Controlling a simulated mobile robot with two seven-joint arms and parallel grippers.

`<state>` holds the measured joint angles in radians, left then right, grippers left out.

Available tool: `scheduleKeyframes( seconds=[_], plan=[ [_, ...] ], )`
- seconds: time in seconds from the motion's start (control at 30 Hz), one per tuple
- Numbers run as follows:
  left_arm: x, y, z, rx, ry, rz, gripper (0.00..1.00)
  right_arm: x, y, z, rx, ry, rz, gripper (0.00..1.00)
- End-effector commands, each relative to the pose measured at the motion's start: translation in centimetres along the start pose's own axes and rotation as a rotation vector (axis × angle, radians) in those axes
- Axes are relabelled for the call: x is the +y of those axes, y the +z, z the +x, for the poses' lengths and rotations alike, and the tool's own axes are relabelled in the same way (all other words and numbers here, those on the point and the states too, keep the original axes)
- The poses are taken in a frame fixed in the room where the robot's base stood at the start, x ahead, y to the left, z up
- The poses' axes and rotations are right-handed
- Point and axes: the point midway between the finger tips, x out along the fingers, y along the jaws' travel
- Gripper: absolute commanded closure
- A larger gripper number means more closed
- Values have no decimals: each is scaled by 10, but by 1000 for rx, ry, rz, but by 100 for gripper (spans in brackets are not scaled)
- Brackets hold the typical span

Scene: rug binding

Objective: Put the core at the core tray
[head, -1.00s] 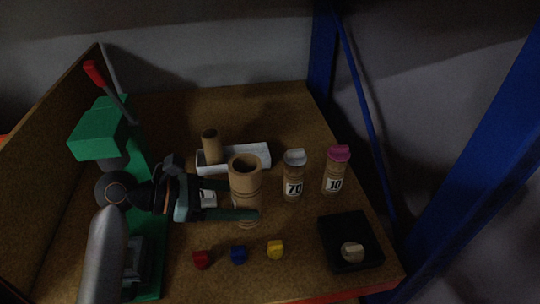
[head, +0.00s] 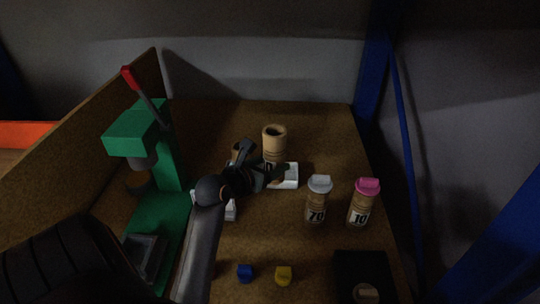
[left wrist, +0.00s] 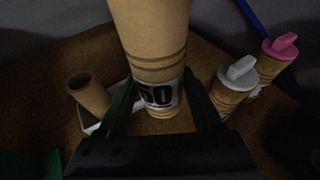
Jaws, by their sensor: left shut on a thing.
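My left gripper (head: 270,174) is shut on a brown cardboard core (head: 274,143), held upright with its open end up. In the left wrist view the core (left wrist: 152,40) carries a "50" label between the fingers. The white core tray (head: 291,182) is just beside and partly behind the gripper, and its edge also shows in the left wrist view (left wrist: 117,104). A smaller core (left wrist: 88,93) stands at the tray's left end, mostly hidden by my gripper in the head view. I cannot tell whether the held core touches the tray.
Two capped tubes stand to the right, one grey-capped "70" (head: 318,200) and one pink-capped "10" (head: 363,203). A green press (head: 165,150) with a red-tipped lever is on the left. Blue (head: 244,273) and yellow (head: 283,275) pieces and a black tray (head: 352,268) lie in front.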

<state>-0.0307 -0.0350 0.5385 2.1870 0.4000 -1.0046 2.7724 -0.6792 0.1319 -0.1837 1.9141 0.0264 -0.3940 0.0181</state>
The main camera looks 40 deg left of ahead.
Motion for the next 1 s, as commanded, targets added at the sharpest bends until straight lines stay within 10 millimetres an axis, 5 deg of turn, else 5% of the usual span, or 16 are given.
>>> scheduleKeyframes(
  seconds=[0.37,0.6,1.0],
  plan=[
    [34,-7,81,1,1,6,100,0,9,9,0,0,0,0],
    [47,-33,124,0,0,5,100,1,19,18,1,0,0,0],
    [55,-62,152,3,0,7,100,2,27,25,0,0,1,0]
  ],
)
